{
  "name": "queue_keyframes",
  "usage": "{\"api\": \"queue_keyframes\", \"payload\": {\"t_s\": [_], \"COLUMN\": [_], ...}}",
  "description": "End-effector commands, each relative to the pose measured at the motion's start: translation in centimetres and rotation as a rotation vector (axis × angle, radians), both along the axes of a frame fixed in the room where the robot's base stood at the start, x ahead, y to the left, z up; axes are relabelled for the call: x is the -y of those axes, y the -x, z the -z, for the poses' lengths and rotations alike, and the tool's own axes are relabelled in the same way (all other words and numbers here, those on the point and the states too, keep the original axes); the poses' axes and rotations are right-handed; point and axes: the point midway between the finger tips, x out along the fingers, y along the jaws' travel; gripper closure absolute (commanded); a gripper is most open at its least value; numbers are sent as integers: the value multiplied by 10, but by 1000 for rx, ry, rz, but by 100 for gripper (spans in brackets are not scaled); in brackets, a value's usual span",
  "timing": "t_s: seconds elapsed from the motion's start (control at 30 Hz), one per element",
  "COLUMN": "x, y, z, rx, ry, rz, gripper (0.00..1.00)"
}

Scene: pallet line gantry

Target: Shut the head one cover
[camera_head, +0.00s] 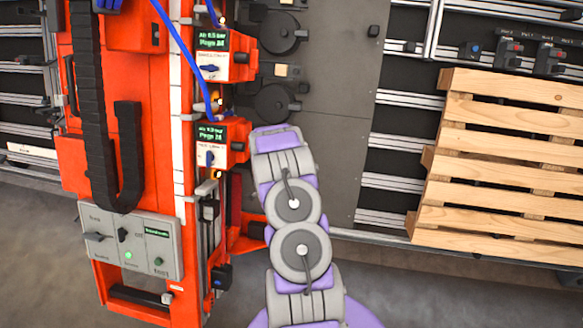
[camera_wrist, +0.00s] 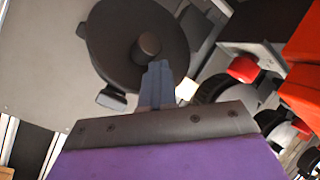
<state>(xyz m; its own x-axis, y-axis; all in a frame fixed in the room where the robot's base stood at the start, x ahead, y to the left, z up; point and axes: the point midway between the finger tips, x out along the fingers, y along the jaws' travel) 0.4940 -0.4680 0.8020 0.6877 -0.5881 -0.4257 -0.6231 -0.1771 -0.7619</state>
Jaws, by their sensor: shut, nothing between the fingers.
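Two dark round covers sit on the grey panel beside the orange gantry column: an upper one (camera_head: 280,33) and a lower one (camera_head: 273,103). Their labels are not readable, so I cannot tell which is head one. In the wrist view a dark round cover (camera_wrist: 115,45) with a raised round knob (camera_wrist: 148,46) in it fills the upper middle, with a small tab (camera_wrist: 111,98) on its lower edge. My gripper (camera_wrist: 158,68) is shut and empty, its fingertips overlapping the cover just below the knob; contact is unclear. In the head view my arm hides the gripper.
Orange boxes with green displays (camera_head: 214,133) and a blue hose (camera_head: 185,45) are close left of the arm. A grey switch panel (camera_head: 131,241) is lower left. A wooden pallet (camera_head: 505,170) stands at right.

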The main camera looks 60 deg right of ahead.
Motion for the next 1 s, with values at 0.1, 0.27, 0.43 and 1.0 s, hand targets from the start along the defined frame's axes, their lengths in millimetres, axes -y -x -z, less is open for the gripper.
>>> {"api": "queue_keyframes", "payload": {"t_s": [0.1,0.27,0.43,1.0], "x": [-1,6,12,23], "y": [3,6,8,14], "z": [9,12,14,17], "rx": [-13,-12,-12,-10], "ry": [-12,-11,-11,-9], "rz": [-8,-6,-8,-9], "gripper": [100,100,100,100]}}
